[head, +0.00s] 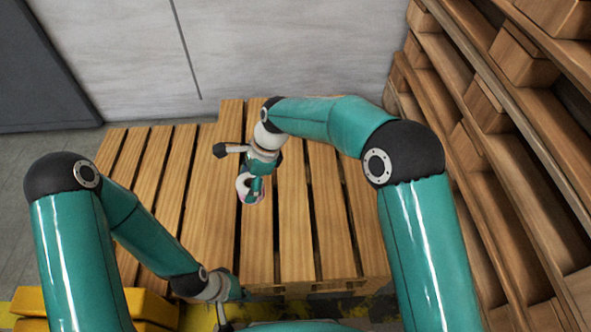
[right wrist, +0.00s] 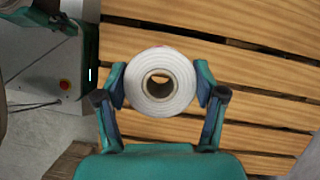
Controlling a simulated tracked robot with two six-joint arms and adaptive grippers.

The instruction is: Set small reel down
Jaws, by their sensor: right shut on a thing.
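The small reel (right wrist: 138,84) is a white roll with a brown hollow core, seen end-on in the right wrist view. My right gripper (right wrist: 160,86) is shut on it, with one finger against each side. In the head view, my right gripper (head: 251,188) holds the reel over the wooden pallet slats (head: 300,220); the reel shows only as a small pale patch there. I cannot tell whether the reel touches the slats. My left gripper (head: 224,314) is low in the head view, near the pallet's front edge, and its fingers are too hidden to read.
Stacked wooden pallets (head: 480,110) rise along the right side. A pale wall (head: 270,50) stands behind. Yellow blocks (head: 150,305) lie at the lower left. The slats around the reel are bare. A grey machine (right wrist: 45,55) shows at left in the right wrist view.

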